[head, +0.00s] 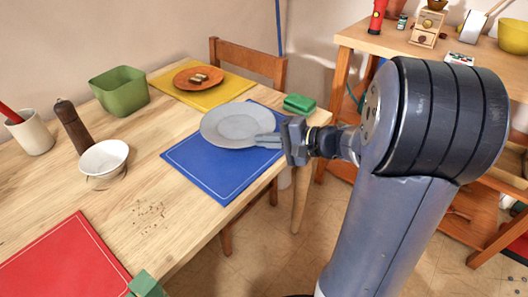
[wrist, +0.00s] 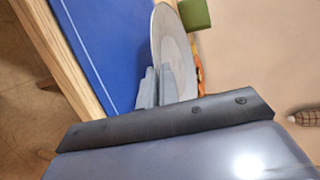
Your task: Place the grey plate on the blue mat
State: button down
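The grey plate (head: 232,120) is round and shallow and shows over the far part of the blue mat (head: 208,174). Its far left rim reaches past the mat's edge in the head view. My gripper (head: 268,141) comes from the right with its fingers at the plate's near right rim. In the wrist view, the fingers (wrist: 157,88) lie on either side of the rim of the plate (wrist: 172,50), shut on it. The mat (wrist: 112,45) shows beside it. I cannot tell whether the plate touches the mat or hangs just above it.
A yellow mat (head: 222,96) with an orange plate (head: 193,77) lies behind. A green bin (head: 120,92), white bowl (head: 104,160) and brown mill (head: 73,127) stand left. A green sponge (head: 299,104) is near the right edge. A red mat (head: 65,262) lies in front.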

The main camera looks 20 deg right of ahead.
aim_at(266, 160)
jog(key=shift+f+b, duration=0.5)
jog(key=shift+f, duration=1.4)
jog(key=c, duration=2.1)
grip_release()
jog(key=shift+f, duration=0.15)
jog(key=shift+o, duration=0.8)
jog(key=shift+r, duration=0.2)
jog(key=p+v, duration=0.1)
jog(key=v, duration=1.1)
jog(key=shift+p, duration=0.35)
